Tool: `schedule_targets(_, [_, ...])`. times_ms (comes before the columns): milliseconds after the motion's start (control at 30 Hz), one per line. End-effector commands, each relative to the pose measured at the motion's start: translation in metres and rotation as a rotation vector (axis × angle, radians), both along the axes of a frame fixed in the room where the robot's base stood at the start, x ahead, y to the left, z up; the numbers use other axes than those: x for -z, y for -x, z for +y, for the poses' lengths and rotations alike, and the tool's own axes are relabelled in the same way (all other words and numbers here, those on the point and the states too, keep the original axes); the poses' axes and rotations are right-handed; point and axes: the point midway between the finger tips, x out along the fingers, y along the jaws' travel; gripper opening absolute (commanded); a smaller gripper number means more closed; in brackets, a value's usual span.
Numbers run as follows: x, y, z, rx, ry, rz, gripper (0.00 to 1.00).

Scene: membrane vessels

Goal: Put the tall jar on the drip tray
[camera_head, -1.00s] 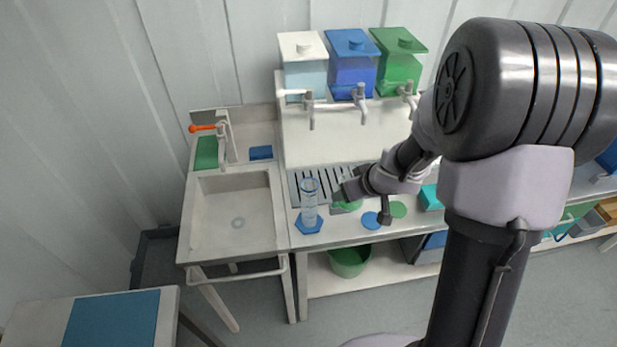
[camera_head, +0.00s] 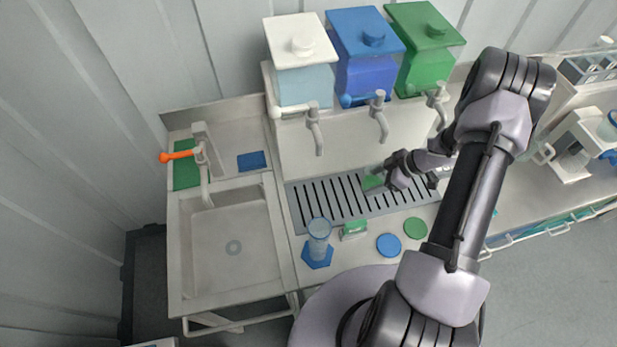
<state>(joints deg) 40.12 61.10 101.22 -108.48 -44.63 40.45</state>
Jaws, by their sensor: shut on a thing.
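My gripper (camera_head: 383,182) is above or at the drip tray (camera_head: 302,208), a grey slotted panel below the taps. It is shut on a small green thing (camera_head: 372,183), partly hidden by the gripper. I cannot tell its full shape, whether it is the tall jar, or whether it touches the tray. A clear, bluish tall cylinder (camera_head: 318,238) stands upright on a blue hexagonal mat (camera_head: 317,259), in front of the tray's left part and apart from my gripper.
White (camera_head: 301,60), blue (camera_head: 364,55) and green (camera_head: 424,50) tanks with taps stand behind the tray. A small green block (camera_head: 354,230), a blue disc (camera_head: 388,245) and a green disc (camera_head: 415,228) lie in front. A sink (camera_head: 231,245) is at left.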

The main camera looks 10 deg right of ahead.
Motion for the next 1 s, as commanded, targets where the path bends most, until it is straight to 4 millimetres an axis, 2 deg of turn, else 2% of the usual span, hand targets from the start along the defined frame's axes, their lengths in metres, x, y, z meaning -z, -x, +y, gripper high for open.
schedule_targets(67, [0.0,0.0,0.001,0.001,0.0,0.0,0.2])
schedule_targets(167, [0.0,0.0,0.016,-0.002,-0.001,0.0,0.2])
schedule_targets(500, [0.003,0.0,0.116,-0.003,-0.001,0.001,0.2])
schedule_targets(700, [0.002,0.0,0.166,-0.001,0.0,0.0,0.2])
schedule_targets(867, [0.003,0.0,0.181,0.001,0.0,0.0,0.2])
schedule_targets(1000, [0.029,0.0,0.181,0.003,0.0,0.002,0.2])
